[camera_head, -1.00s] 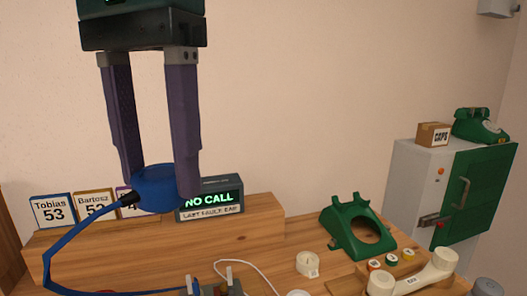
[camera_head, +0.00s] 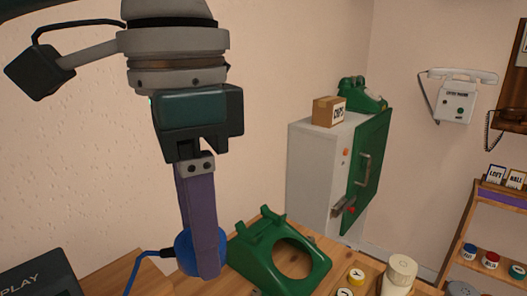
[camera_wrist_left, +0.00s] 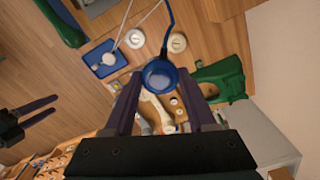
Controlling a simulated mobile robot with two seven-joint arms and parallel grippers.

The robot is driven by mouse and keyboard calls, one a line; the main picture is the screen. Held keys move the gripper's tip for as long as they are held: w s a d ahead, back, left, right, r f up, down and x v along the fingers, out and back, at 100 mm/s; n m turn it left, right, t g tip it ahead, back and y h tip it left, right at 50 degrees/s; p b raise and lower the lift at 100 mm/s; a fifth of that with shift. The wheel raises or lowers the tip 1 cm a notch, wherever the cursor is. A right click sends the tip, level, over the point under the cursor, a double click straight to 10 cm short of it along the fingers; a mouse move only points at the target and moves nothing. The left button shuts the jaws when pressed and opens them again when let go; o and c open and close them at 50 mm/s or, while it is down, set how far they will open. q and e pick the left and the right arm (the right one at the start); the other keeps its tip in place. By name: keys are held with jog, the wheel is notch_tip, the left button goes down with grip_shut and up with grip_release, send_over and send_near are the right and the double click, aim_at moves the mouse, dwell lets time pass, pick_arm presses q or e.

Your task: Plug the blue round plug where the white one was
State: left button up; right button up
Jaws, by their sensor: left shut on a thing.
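The blue round plug (camera_head: 188,252) is in my left gripper (camera_head: 205,270), whose purple fingers are shut on it. It also shows in the left wrist view (camera_wrist_left: 160,74) between the two fingertips, with its blue cord leading away. It is held above the wooden table, beside the green dial-phone housing (camera_head: 275,262). In the left wrist view, a blue block (camera_wrist_left: 93,66) bears a pale round piece near thin white cords. Two white round pieces (camera_wrist_left: 135,38) (camera_wrist_left: 177,42) lie close by. My right gripper (camera_wrist_left: 48,106) shows at the left edge, fingers apart and empty.
A grey cabinet (camera_head: 312,185) with a green door stands behind, bearing a cardboard box (camera_head: 329,111) and a green phone (camera_head: 362,95). A white phone (camera_head: 455,98) hangs on the wall.

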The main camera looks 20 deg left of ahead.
pick_arm(q)
jog(key=s+d+f+m+b, duration=0.1)
jog(key=f+m+b, duration=0.3)
jog(key=f, duration=0.5)
jog(key=s+d+f+m+b, duration=0.2)
jog(key=d+f+m+b, duration=0.1)
jog(key=f+m+b, duration=0.2)
jog(key=s+d+f+m+b, duration=0.2)
jog(key=f+m+b, duration=0.2)
jog(key=f+m, duration=0.4)
jog(key=shift+s+d+f+b, duration=0.1)
jog(key=shift+s+f+b, duration=0.05)
jog(key=shift+f, duration=1.05)
jog(key=shift+s+d+f+b, duration=0.1)
jog(key=shift+f+b, duration=0.05)
jog(key=shift+f, duration=1)
jog(key=shift+r, duration=0.1)
jog(key=shift+w+p, duration=0.1)
jog(key=shift+p, duration=0.4)
jog(key=shift+a+p, duration=0.1)
jog(key=shift+p, duration=0.3)
